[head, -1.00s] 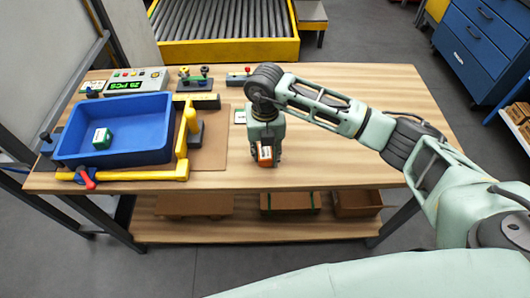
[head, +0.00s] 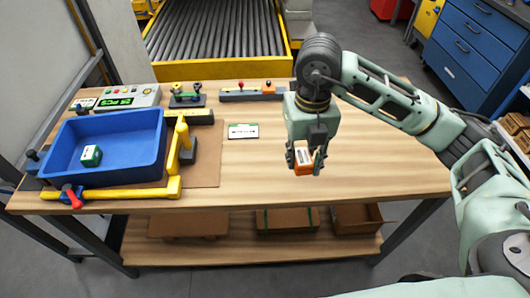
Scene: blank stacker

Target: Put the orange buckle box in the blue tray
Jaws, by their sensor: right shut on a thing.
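The orange buckle box (head: 304,169), with a white label on its face, is between the fingers of my right gripper (head: 307,160). The gripper is shut on it and points down over the front middle of the table. The box appears to be above the table top; the exact gap is hard to tell. The blue tray (head: 139,173) stands at the left of the table, well to the left of the gripper. A small green box (head: 91,155) with a white label lies inside the tray. My left gripper is out of view.
A yellow bar (head: 130,193) with a red handle (head: 72,196) runs along the tray's front, and a yellow upright lever (head: 183,139) stands at its right. A green-edged card (head: 243,131) lies between lever and gripper. A counter box (head: 130,97) stands behind the tray.

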